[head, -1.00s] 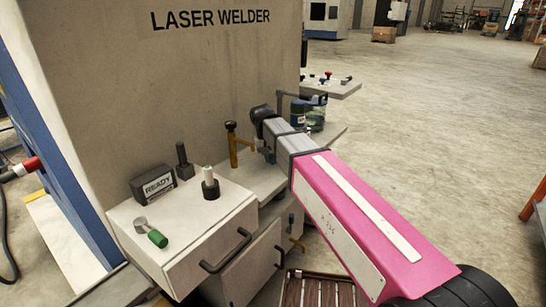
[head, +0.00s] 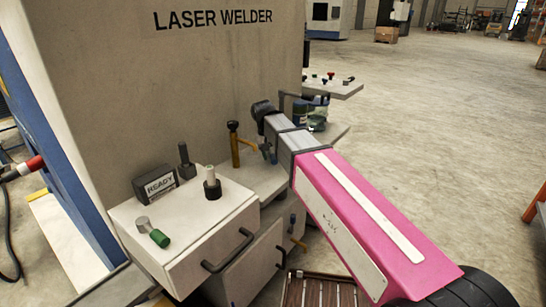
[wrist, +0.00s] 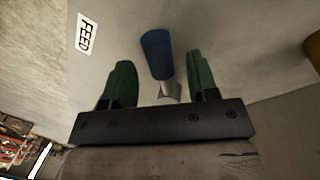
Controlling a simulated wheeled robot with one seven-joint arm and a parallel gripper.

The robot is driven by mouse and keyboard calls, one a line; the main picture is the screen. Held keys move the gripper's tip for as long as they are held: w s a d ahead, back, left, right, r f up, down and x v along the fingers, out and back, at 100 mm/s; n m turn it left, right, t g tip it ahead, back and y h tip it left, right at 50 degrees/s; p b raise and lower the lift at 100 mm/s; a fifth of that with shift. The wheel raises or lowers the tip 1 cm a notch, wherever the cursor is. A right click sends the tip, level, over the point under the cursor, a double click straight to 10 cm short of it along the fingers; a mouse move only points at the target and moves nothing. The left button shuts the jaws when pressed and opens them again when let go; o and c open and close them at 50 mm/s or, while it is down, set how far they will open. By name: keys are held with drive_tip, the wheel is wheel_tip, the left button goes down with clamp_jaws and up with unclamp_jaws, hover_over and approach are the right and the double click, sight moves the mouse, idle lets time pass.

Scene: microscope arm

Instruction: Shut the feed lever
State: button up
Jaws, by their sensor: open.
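The feed lever's blue handle (wrist: 156,55) stands in the middle of the wrist view, with a short metallic stem at its lower end. A FEED label (wrist: 86,34) is on the pale panel to its left. My gripper (wrist: 160,74) is open, with one green finger on each side of the handle. A gap shows between the handle and each finger, so neither looks to touch it. In the head view my arm reaches to the machine's side, and the gripper there is mostly hidden; a small blue part shows by its end, but I cannot tell what it is.
A yellow post with a dark top (head: 235,145) stands close left of my arm's end. A white drawer unit (head: 180,215) carries a READY box (head: 155,185), black and white knobs and a green-handled part (head: 159,237). Open floor lies to the right.

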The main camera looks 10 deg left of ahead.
wheel_tip(320, 180, up, 9)
drive_tip(key=a, duration=0.1)
drive_tip(key=shift+s+a, duration=0.25)
drive_tip(key=shift+a, duration=0.15)
